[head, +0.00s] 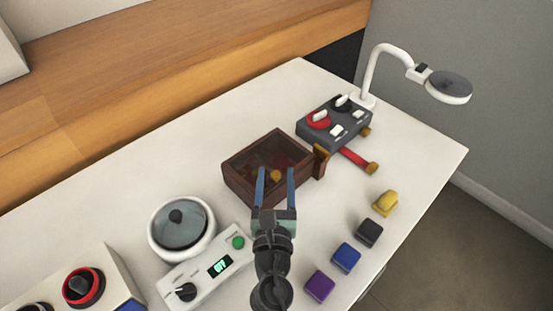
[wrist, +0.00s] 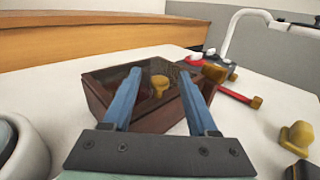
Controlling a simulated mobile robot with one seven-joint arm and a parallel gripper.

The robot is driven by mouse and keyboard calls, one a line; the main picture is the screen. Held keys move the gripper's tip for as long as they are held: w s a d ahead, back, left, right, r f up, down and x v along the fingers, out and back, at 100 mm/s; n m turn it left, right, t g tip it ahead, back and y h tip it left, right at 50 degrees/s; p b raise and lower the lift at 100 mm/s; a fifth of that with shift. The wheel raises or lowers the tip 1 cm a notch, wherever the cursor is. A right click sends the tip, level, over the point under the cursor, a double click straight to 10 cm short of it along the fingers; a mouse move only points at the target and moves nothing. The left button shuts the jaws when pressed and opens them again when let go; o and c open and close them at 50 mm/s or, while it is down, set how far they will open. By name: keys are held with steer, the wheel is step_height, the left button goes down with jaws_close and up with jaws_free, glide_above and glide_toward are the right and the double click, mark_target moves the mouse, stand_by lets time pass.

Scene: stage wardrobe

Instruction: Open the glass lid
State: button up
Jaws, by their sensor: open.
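A dark wooden box (head: 240,187) with a dark see-through glass lid (head: 264,152) stands mid-table; the lid looks shut. A brass-coloured knob (head: 275,176) shows at the lid's front part, and also in the wrist view (wrist: 159,82). Reddish contents show dimly through the glass. My gripper (head: 276,172) is open, its two blue fingers reaching over the front of the box. In the wrist view, the knob shows between the fingertips (wrist: 160,72); nothing is gripped. I cannot tell whether the fingers touch the lid.
A white round pot (head: 155,246) with a dark-knobbed lid and a control panel (head: 213,270) stand left of my arm. A grey switch box (head: 334,125), a red-handled tool (head: 357,160) and a lamp (head: 449,86) are right. Several small blocks (head: 346,258) line the front right.

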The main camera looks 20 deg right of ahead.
mark_target(276, 163)
steer(key=shift+x, duration=2.35)
steer(key=shift+s, duration=0.1)
jaws_close()
